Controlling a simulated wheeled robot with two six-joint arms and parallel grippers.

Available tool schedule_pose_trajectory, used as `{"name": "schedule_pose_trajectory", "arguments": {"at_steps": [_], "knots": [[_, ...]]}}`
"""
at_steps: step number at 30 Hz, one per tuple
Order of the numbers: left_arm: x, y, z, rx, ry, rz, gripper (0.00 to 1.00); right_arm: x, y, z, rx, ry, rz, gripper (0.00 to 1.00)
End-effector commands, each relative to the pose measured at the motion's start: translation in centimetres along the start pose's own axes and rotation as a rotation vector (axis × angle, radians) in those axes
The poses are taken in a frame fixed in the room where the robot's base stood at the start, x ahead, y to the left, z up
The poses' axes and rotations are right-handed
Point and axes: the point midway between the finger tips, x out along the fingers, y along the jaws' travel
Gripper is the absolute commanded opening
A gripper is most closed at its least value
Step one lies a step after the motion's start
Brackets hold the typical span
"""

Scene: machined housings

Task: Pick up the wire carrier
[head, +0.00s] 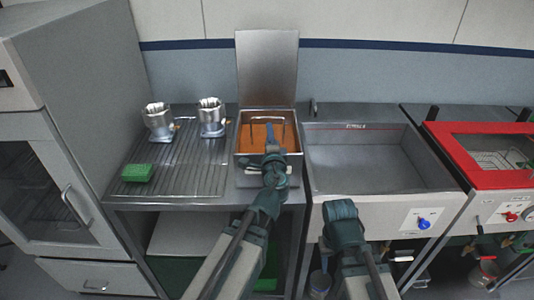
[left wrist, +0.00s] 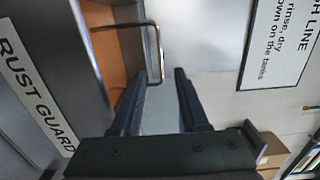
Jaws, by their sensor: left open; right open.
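The wire carrier shows as a thin metal handle (head: 283,131) rising from the orange bath of the open-lidded tank (head: 242,159). The rest of the carrier is hidden by the liquid and my arm.
Two metal housings (head: 212,117) (head: 158,122) and a green block (head: 137,173) stand on the ribbed drainboard (head: 190,165) to the left. The tank's raised lid (head: 267,68) is behind the bath. The empty sink (head: 375,160) and a red-framed unit (head: 453,161) lie to the right.

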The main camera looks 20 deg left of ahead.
Motion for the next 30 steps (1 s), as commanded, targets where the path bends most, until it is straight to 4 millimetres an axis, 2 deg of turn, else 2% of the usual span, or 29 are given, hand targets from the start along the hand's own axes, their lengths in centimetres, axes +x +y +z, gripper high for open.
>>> {"name": "schedule_pose_trajectory", "arguments": {"at_steps": [12,23,30], "knots": [[7.1,0.0,-0.1,-0.001,-0.001,0.000,0.45,0.0,0.0,0.0,0.000,0.000,0.000,0.45],[8.5,0.0,0.0,-0.001,-0.001,0.000,0.45,0.0,0.0,0.0,0.000,0.000,0.000,0.45],[12.0,0.0,-0.1,-0.001,-0.001,-0.001,0.45,0.0,0.0,0.0,0.000,0.000,0.000,0.45]]}}
